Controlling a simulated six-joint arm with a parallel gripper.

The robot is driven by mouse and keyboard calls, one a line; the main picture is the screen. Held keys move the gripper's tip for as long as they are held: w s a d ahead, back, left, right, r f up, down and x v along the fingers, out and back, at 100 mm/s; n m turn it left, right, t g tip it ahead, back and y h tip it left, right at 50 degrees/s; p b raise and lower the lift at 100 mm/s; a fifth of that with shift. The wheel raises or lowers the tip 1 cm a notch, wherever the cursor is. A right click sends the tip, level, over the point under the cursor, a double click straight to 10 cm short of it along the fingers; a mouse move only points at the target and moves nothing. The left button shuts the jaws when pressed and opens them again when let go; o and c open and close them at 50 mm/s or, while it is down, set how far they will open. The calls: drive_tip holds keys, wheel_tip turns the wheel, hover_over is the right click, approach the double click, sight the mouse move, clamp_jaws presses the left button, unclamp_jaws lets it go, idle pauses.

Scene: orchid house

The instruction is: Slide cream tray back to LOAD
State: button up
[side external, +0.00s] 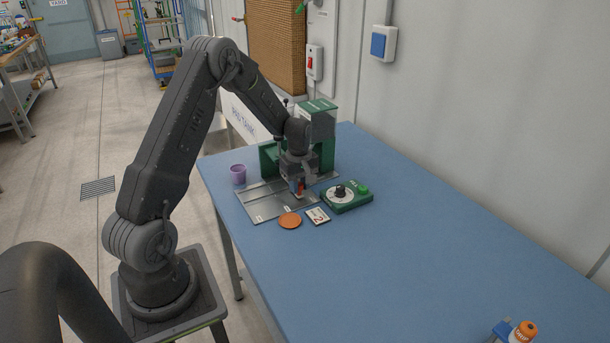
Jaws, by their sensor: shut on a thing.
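My gripper (298,192) points down over the right part of a flat grey metal plate (262,203), in front of a green machine. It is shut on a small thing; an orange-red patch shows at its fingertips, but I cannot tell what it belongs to. I cannot make out a cream tray; it may be hidden behind my gripper or in the green machine (268,160). Small pale labels lie on the plate's front part, too small to read, so I cannot tell which one says LOAD.
A purple cup (238,174) stands left of the plate. An orange disc (290,220), a white card (317,215) and a green dial box (347,197) with a green button lie close in front and right. The blue table (420,260) is mostly clear; an orange-capped bottle (522,332) stands near its front.

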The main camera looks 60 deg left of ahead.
drive_tip(key=shift+s, duration=6.9)
drive_tip(key=o, duration=0.7)
drive_tip(key=shift+c, duration=0.2)
drive_tip(key=shift+r, duration=0.1)
wheel_tip(320, 180, up, 7)
